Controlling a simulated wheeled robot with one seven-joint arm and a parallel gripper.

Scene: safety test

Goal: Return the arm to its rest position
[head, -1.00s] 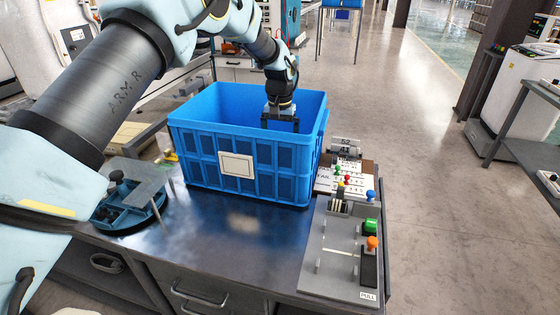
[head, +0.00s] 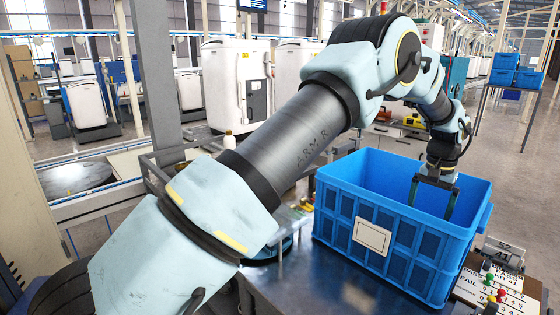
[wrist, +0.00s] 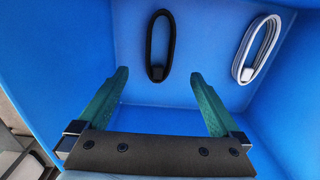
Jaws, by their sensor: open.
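My arm reaches across the head view from the lower left to the blue crate (head: 398,255) on the dark table. My gripper (head: 432,212) hangs down into the crate's opening, with its fingers apart. In the wrist view my gripper (wrist: 165,90) shows two green fingers, spread wide with nothing between them. Beyond the fingertips in the crate are a black cable coil (wrist: 160,46) and a white cable coil (wrist: 257,47), both apart from the fingers. The crate's floor is hidden in the head view.
The dark table (head: 350,292) is bare in front of the crate. A board with labels and coloured knobs (head: 492,287) stands right of the crate. White machines (head: 238,85) stand behind. Blue bins (head: 505,68) sit on a stand at the back right.

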